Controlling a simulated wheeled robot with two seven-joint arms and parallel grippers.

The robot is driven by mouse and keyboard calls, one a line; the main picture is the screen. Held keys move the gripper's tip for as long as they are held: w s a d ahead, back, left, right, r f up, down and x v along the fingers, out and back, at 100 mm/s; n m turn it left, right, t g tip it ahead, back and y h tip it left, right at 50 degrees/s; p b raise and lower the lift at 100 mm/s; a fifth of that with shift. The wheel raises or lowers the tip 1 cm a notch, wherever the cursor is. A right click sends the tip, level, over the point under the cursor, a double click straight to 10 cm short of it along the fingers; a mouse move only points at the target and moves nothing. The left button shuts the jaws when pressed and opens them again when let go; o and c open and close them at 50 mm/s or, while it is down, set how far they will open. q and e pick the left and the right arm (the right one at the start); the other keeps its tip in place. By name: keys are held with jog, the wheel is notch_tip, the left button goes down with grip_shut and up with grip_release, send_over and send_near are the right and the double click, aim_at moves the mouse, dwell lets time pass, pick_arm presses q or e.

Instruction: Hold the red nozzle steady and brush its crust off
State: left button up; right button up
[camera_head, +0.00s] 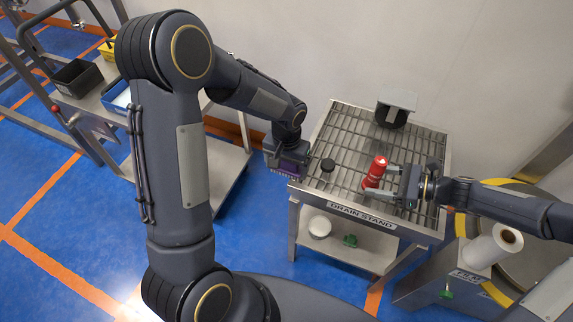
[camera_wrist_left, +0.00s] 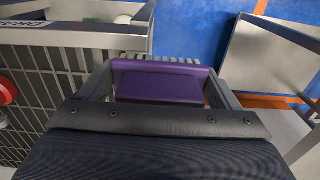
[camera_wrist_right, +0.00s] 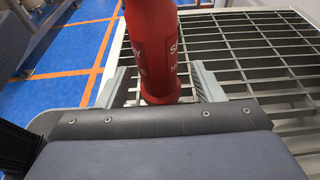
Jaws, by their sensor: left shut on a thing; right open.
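The red nozzle (camera_head: 375,171) stands upright on the drain stand's grating, with pale lettering on its side; it also shows in the right wrist view (camera_wrist_right: 157,45). I cannot make out any crust on it. My right gripper (camera_head: 377,183) is open, with its fingers on either side of the nozzle's lower part and gaps visible between. My left gripper (camera_head: 286,168) is shut on a purple brush (camera_wrist_left: 160,82), with a pale comb-like edge beyond it. It holds the brush off the stand's left edge, apart from the nozzle.
The drain stand (camera_head: 345,208) has a slatted top and a lower shelf. A black puck (camera_head: 328,165) lies on the grating between the grippers. A grey-and-black fixture (camera_head: 396,104) stands at the back. A cart with bins (camera_head: 75,78) is at left; a white roll (camera_head: 494,245) is at right.

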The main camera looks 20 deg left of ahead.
jog(key=shift+a+f, duration=0.1)
jog(key=shift+a, duration=0.2)
jog(key=c, duration=1.1)
